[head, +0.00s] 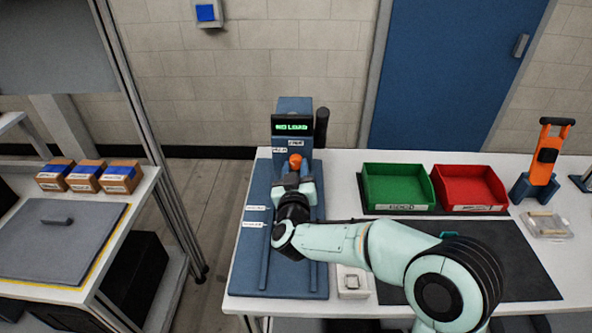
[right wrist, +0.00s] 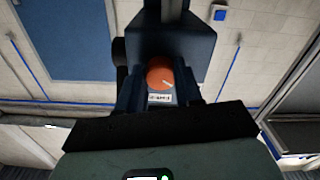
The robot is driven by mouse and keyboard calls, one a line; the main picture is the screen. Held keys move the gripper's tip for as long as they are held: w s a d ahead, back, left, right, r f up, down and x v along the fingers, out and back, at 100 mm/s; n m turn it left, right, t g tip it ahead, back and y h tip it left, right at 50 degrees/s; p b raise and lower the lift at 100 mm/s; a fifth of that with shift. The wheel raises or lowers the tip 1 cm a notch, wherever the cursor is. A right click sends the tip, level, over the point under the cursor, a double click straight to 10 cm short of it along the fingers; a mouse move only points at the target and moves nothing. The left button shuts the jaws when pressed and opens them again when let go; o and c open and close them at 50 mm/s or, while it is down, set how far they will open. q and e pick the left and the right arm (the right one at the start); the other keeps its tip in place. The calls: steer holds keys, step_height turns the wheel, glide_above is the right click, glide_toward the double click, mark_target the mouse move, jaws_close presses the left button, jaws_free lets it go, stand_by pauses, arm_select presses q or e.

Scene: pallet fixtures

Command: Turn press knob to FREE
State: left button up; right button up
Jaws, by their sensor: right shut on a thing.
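The press (head: 295,106) is a blue column at the back of a blue base plate, with a lit green display that seems to read NO LOAD. Its orange knob (head: 295,160) sits low on the front; small white labels near it are too small to read surely. My right gripper (head: 294,171) reaches the knob from the front and is shut on it. In the right wrist view the knob (right wrist: 160,75) shows between the fingers, its white pointer mark aimed to the lower right. A white label lies just below it there, its text inverted and unclear. My left gripper is out of view.
A green bin (head: 398,187) and a red bin (head: 470,187) stand right of the press. An orange-handled tool stand (head: 541,160) is further right. My right forearm crosses over a dark mat (head: 520,272). A side bench at left holds several small boxes (head: 88,175).

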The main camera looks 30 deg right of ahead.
steer(key=m+b, duration=0.2)
steer(key=m, duration=0.1)
steer(key=shift+f+b, duration=0.15)
steer(key=shift+b, duration=0.25)
steer(key=m+b, duration=0.2)
steer(key=m, duration=0.1)
steer(key=shift+a, duration=0.1)
steer(key=m+b, duration=0.2)
steer(key=m, duration=0.1)
arm_select(q)
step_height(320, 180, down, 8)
steer(key=b, duration=0.1)
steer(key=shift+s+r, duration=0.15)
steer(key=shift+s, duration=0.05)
arm_select(e)
steer(key=shift+w+a+m, duration=0.1)
steer(key=shift+m, duration=1.2)
steer(key=shift+r, duration=0.2)
steer(key=o, duration=1)
steer(key=shift+o, duration=0.2)
